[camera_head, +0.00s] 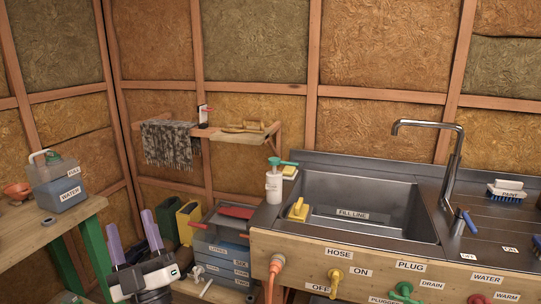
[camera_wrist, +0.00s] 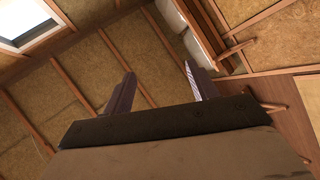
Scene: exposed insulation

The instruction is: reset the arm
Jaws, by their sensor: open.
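My gripper (camera_head: 132,238) shows at the lower left of the head view, with two purple fingers pointing up and spread apart. It is open, with nothing between the fingers. In the wrist view the two purple fingers (camera_wrist: 158,91) stand wide apart against the insulated ceiling and walls. The lower part of my arm is cut off by the bottom edge of the head view.
A wooden bench (camera_head: 62,226) with a water container (camera_head: 56,184) stands left of my gripper. Stacked grey boxes (camera_head: 222,262) and a steel sink (camera_head: 365,212) are to its right. A wall shelf (camera_head: 238,135) is above. The wrist view shows a bright skylight (camera_wrist: 22,22).

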